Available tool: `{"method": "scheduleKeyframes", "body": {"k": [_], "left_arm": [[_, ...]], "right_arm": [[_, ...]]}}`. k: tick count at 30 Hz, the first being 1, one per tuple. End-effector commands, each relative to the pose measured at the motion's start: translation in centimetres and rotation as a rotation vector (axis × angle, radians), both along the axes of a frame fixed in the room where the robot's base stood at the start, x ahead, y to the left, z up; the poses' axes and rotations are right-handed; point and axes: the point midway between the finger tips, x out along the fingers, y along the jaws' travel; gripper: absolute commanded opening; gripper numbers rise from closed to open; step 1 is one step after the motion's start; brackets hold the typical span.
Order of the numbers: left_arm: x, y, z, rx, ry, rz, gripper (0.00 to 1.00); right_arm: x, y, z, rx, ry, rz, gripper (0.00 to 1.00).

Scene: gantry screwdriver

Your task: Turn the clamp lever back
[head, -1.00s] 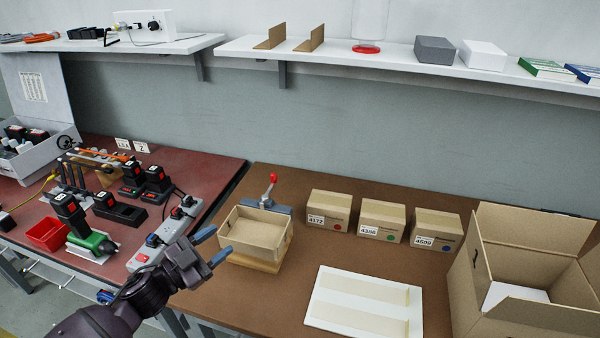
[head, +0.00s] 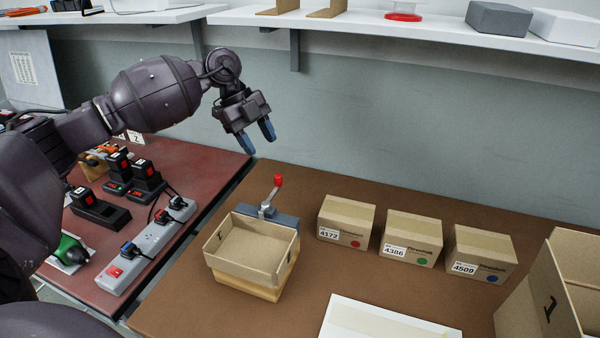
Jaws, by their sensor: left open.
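The clamp lever (head: 273,192) is a grey metal handle with a red knob (head: 278,181) on top. It stands tilted up to the right from the blue-grey clamp base (head: 277,217) on the brown bench. An open cardboard box (head: 250,252) sits in front of the clamp on a light wooden block (head: 243,290). My left gripper (head: 257,138) is open and empty. Its blue-tipped fingers point down, above and slightly left of the red knob in the picture, apart from it. My right gripper is not in view.
Three labelled closed boxes (head: 346,222) stand in a row right of the clamp. A white flat panel (head: 385,322) lies in front, and a large open carton (head: 560,290) stands at right. A shelf (head: 380,30) runs above. A power strip (head: 150,245) lies on the red bench at left.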

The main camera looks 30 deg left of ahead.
Motion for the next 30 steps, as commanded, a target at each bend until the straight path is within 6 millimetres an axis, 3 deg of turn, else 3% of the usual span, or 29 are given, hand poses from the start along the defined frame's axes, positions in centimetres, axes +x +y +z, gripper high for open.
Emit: {"method": "scheduleKeyframes", "body": {"k": [3,7,21,30], "left_arm": [[0.2,1.1,0.4,0.055,0.021,0.028,0.48],[0.2,1.0,0.0,0.064,0.025,0.031,0.48],[0.6,-2.1,-7.0,0.058,0.027,0.028,0.48],[0.7,-3.1,-9.1,0.059,0.023,0.030,0.48]], "right_arm": [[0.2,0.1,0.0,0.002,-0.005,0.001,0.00],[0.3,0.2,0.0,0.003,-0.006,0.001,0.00],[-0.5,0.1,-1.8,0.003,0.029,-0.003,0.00],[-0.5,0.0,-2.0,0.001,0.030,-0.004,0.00]]}}
